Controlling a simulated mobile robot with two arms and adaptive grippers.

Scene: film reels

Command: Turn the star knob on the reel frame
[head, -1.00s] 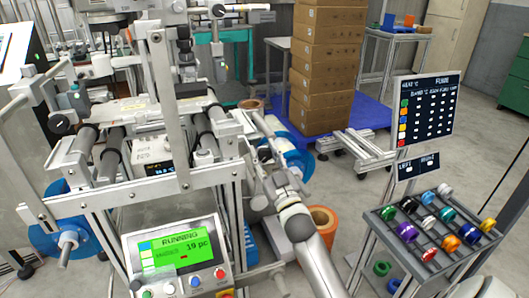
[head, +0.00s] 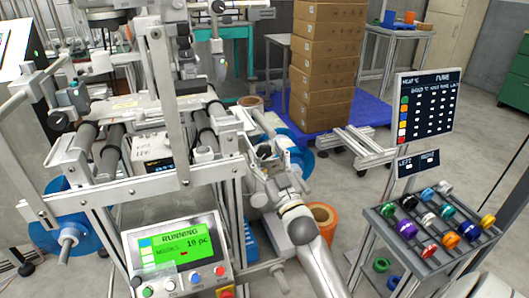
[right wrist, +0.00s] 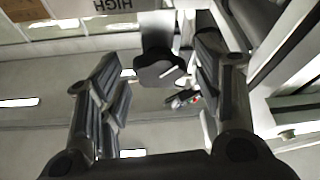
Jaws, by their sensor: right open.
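The star knob is a dark lobed knob (right wrist: 158,70) in the right wrist view, ahead of my right gripper and between its fingers as seen there. I cannot tell whether the fingers touch it; gaps show at both sides. In the head view my right gripper (head: 275,162) is at the right side of the reel frame (head: 185,178), in front of a blue reel (head: 300,158). The knob is hard to make out there beside the gripper. My right gripper (right wrist: 160,110) is open and holds nothing. My left gripper is not in view.
A control panel (head: 178,262) with a green screen stands below the frame. A rack (head: 400,245) of coloured spools stands at the right.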

